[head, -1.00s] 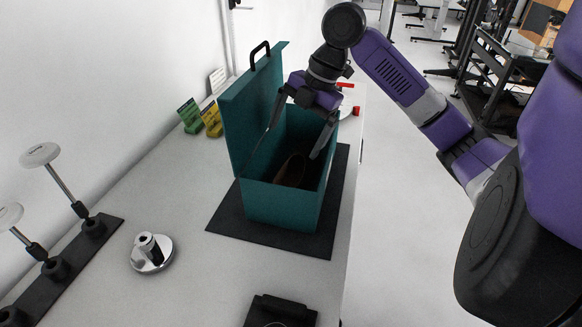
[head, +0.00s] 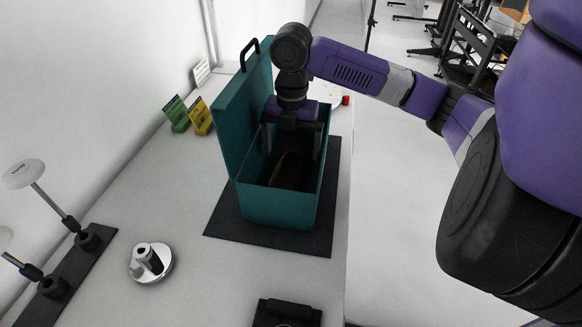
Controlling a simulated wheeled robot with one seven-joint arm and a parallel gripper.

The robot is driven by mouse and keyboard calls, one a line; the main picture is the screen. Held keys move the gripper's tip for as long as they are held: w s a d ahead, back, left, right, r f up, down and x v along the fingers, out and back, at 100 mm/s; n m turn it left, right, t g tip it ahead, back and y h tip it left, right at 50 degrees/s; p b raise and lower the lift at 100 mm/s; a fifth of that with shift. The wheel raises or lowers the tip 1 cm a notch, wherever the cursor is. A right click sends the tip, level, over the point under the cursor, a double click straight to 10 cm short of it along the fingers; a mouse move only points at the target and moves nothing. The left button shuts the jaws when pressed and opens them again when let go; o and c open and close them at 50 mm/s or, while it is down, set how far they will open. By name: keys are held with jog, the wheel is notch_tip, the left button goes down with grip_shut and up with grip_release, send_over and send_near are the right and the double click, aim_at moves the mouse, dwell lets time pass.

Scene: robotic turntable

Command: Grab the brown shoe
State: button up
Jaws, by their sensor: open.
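The brown shoe (head: 286,170) is inside the open teal box (head: 277,208), in shadow, with only part of it showing above the front wall. My gripper (head: 292,150) points down into the box from above, toward its far end. Its two fingers are spread wide, one near the lid side and one near the right wall. It looks empty. The fingertips are low in the box around the level of the shoe; I cannot tell whether they touch it.
The box stands on a black mat (head: 222,226), with its lid (head: 240,110) upright at the left. Green (head: 176,113) and yellow (head: 200,117) cards stand behind. A round metal piece (head: 150,262) and a black rack (head: 70,270) are at the left. The table's right edge is close to the mat.

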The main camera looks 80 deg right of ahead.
aim_at(292, 171)
jog(key=shift+s+a+f+p, duration=0.1)
jog(key=shift+f+p, duration=0.15)
jog(key=shift+f, duration=1.35)
jog(key=shift+a+f+p, duration=0.1)
jog(key=shift+f+p, duration=0.15)
jog(key=shift+f, duration=1.35)
jog(key=shift+d, duration=0.1)
jog(key=c, duration=1.8)
jog(key=shift+r, duration=0.15)
